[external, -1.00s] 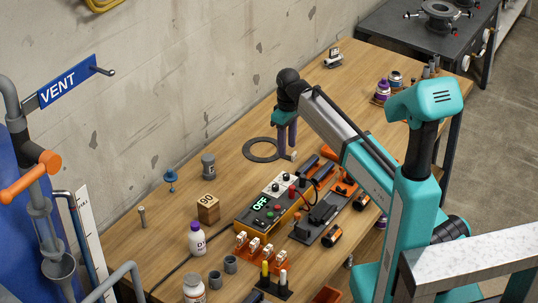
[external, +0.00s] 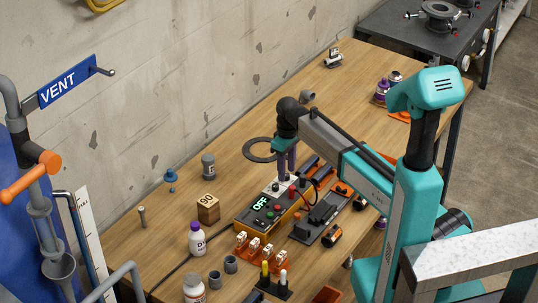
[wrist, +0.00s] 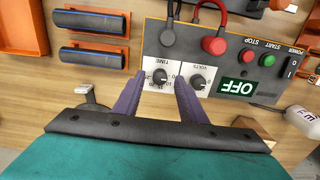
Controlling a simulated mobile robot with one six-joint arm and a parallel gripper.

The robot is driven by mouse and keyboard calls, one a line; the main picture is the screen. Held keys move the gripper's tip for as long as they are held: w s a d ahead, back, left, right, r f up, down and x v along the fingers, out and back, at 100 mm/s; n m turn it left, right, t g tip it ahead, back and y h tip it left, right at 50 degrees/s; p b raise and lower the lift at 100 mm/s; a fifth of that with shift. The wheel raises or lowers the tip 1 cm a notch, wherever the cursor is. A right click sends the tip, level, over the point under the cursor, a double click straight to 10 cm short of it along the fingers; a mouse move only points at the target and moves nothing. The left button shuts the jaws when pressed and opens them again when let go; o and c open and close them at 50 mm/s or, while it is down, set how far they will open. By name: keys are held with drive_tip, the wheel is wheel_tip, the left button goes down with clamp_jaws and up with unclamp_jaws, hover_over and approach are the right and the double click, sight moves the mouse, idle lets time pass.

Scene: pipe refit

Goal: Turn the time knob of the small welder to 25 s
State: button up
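The small welder (external: 250,222) is a grey and yellow box on the wooden bench, and its green display reads OFF. In the wrist view its white dial panel carries the black TIME knob (wrist: 160,76) and, beside it, the VOLTS knob (wrist: 198,81). My gripper (external: 287,176) points down over the dial end of the welder. In the wrist view its two purple fingers (wrist: 160,82) are apart, with the TIME knob showing between their tips. I cannot tell whether they touch it. The knob's exact setting is too small to read.
Red and black cable plugs (wrist: 214,42) rise from the welder near the dials. START and STOP buttons and a POWER switch (wrist: 292,65) sit on its face. Dark pipes in orange holders (wrist: 92,58) lie beside it. A wooden block (external: 208,208) and white bottle (external: 197,240) stand nearby.

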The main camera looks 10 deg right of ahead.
drive_tip(key=shift+f, duration=0.6)
clamp_jaws()
